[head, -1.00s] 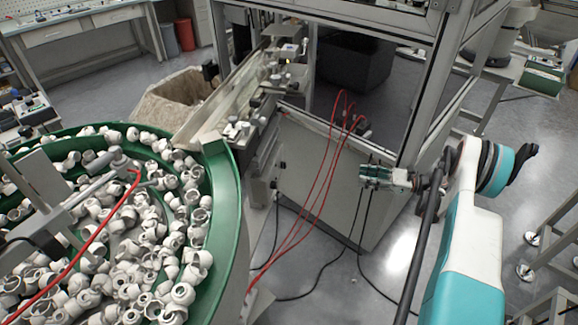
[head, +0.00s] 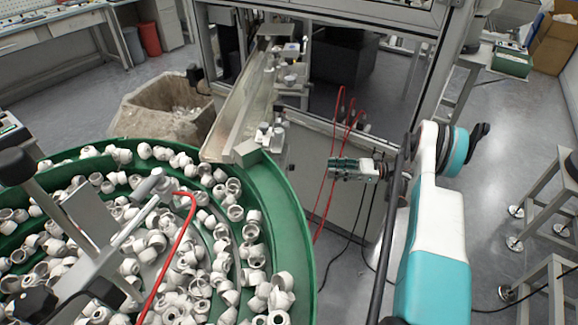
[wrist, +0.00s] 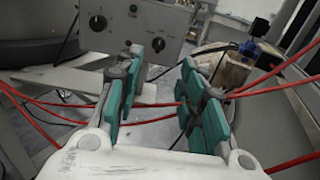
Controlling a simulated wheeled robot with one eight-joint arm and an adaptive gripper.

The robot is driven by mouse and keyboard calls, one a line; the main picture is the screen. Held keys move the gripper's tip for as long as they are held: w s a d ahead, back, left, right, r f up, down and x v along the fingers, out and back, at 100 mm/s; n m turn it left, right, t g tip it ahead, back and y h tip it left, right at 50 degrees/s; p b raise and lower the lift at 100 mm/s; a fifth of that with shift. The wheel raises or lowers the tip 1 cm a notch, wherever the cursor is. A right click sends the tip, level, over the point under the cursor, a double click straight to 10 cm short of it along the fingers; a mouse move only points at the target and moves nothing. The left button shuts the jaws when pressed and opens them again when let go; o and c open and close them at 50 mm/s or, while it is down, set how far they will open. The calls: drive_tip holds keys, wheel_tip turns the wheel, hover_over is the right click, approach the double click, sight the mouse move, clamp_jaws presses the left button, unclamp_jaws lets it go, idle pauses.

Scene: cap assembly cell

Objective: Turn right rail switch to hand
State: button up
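A grey control box (wrist: 140,35) stands ahead of my gripper in the upper left of the wrist view. Its face has a large black dial (wrist: 98,22) at the left and a black rotary switch (wrist: 158,44) at the lower right, with small parts between them. I cannot read which is the right rail switch. My gripper (wrist: 162,105) is open and empty, its teal pads apart, below and in front of the box. In the head view my gripper (head: 335,169) points left beside the grey machine cabinet. The box's face is not distinguishable there.
A green-rimmed bowl feeder (head: 290,225) full of white caps fills the lower left. A rail (head: 238,105) leads from it to the framed machine. Red hoses (head: 330,175) hang close to my gripper and cross the wrist view.

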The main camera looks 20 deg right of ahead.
sight(291, 168)
drive_tip(key=b+x, duration=0.4)
drive_tip(key=x, duration=0.9)
drive_tip(key=shift+w+a, duration=0.2)
drive_tip(key=shift+a, duration=0.1)
clamp_jaws()
